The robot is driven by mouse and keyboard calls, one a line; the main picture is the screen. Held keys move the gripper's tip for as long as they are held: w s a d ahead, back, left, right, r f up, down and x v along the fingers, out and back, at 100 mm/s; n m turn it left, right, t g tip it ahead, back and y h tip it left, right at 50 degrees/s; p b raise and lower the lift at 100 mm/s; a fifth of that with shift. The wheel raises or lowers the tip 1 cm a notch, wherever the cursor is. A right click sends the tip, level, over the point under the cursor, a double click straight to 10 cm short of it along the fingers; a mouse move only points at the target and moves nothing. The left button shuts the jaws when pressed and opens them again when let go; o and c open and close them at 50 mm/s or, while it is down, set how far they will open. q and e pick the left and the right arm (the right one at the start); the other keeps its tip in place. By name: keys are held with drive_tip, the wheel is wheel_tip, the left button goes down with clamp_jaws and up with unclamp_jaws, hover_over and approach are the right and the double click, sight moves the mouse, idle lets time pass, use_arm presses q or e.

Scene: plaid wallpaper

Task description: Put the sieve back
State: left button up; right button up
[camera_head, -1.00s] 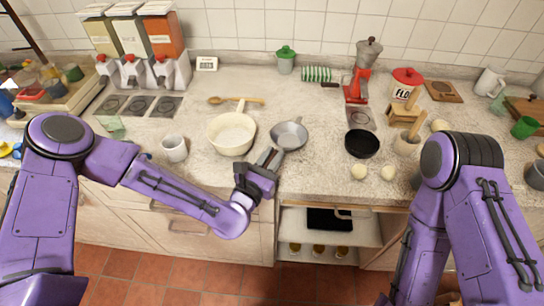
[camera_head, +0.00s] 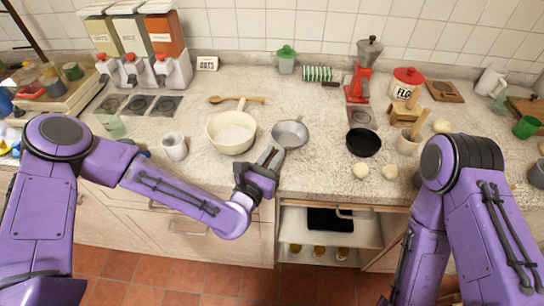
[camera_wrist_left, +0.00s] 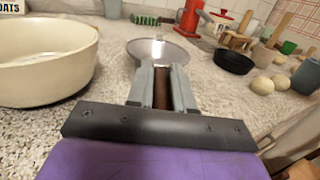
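The sieve (camera_head: 290,134) is a round grey metal bowl on the counter, right of the cream bowl. It also shows in the left wrist view (camera_wrist_left: 158,50), just beyond my fingers. My left gripper (camera_head: 270,158) is at the sieve's near side, low over the counter's front edge. In the left wrist view its two fingers (camera_wrist_left: 162,88) stand on either side of a brown handle, with no clear gap, and appear closed on it. The handle's far end is hidden by the gripper. My right gripper is out of view; only its purple arm shows.
The cream bowl (camera_head: 231,133) stands close left of the sieve, with a white mug (camera_head: 174,147) further left. A black pan (camera_head: 363,142) and pale round items (camera_head: 360,171) lie to the right. An open shelf (camera_head: 330,233) is below the counter.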

use_arm(q)
drive_tip(key=o, duration=0.5)
drive_tip(key=shift+s+f, duration=0.35)
drive_tip(key=shift+f, duration=0.4)
drive_tip(key=shift+s+f, duration=0.15)
drive_tip(key=b+v, duration=0.2)
drive_tip(key=v, duration=0.2)
drive_tip(key=shift+s+a, duration=0.1)
drive_tip(key=shift+s, duration=0.05)
drive_tip(key=s, duration=0.1)
drive_tip(key=s+a+r, duration=0.1)
drive_tip(key=s, duration=0.1)
drive_tip(key=s+a, duration=0.1)
drive_tip(key=s, duration=0.1)
drive_tip(key=shift+a+r, duration=0.15)
drive_tip(key=shift+r, duration=0.1)
drive_tip(key=shift+a, duration=0.1)
